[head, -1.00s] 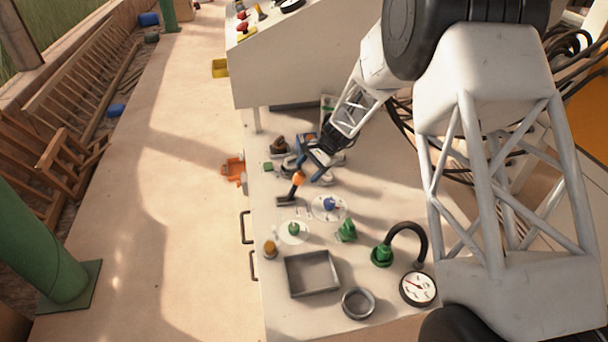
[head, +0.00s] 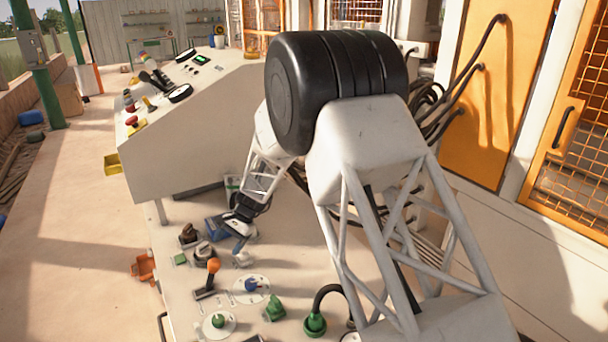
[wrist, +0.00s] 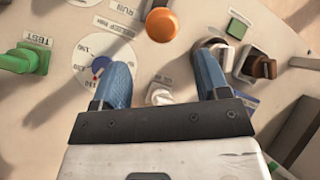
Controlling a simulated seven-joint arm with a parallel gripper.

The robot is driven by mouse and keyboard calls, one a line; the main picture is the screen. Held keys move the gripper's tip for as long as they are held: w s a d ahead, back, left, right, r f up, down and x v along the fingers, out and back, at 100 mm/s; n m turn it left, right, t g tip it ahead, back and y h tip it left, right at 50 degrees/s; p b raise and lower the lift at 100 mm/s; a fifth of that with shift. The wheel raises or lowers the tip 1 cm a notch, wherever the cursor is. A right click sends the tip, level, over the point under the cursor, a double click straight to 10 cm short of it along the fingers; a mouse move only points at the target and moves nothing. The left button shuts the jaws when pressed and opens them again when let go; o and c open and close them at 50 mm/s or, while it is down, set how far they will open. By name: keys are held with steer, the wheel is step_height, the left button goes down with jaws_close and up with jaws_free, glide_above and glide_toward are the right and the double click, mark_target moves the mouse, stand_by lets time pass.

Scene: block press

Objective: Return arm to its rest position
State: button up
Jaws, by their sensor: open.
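My gripper (head: 240,236) is over the far part of the bench-top panel, below the sloped console. In the wrist view my gripper (wrist: 163,85) shows two blue fingers spread apart. A small white knob (wrist: 159,97) shows in the gap between them, and nothing is held. An orange-topped lever (wrist: 162,25) stands just beyond the fingers; it also shows in the head view (head: 213,266). The blue knob on a round dial (wrist: 100,66) is partly covered by the left finger. I cannot tell the exact height of the fingers above the panel.
A green TEST knob (wrist: 22,60) and black and brown knobs (wrist: 260,67) flank the gripper. The sloped console (head: 190,130) rises behind it. Black cables (head: 445,95) and an orange door (head: 500,80) are to the right.

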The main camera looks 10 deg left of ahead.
steer(key=s+d+r+t, duration=0.1)
steer(key=s+d+r, duration=0.1)
steer(key=d+r, duration=0.8)
steer(key=s+d+r+n+t+h, duration=0.1)
steer(key=s+d+r+t, duration=0.3)
steer(key=d, duration=0.9)
steer(key=s+d+r+g, duration=0.1)
steer(key=d+r, duration=0.8)
steer(key=d, duration=0.3)
steer(key=s+d+r+t+h, duration=0.2)
steer(key=s+d, duration=1)
steer(key=s, duration=0.1)
steer(key=s+d+r+t+h, duration=0.1)
steer(key=s+d+t+h, duration=0.1)
steer(key=s+d, duration=1.1)
steer(key=shift+s+d+r+n, duration=0.2)
steer(key=shift+s+r+n, duration=0.15)
steer(key=shift+s, duration=0.3)
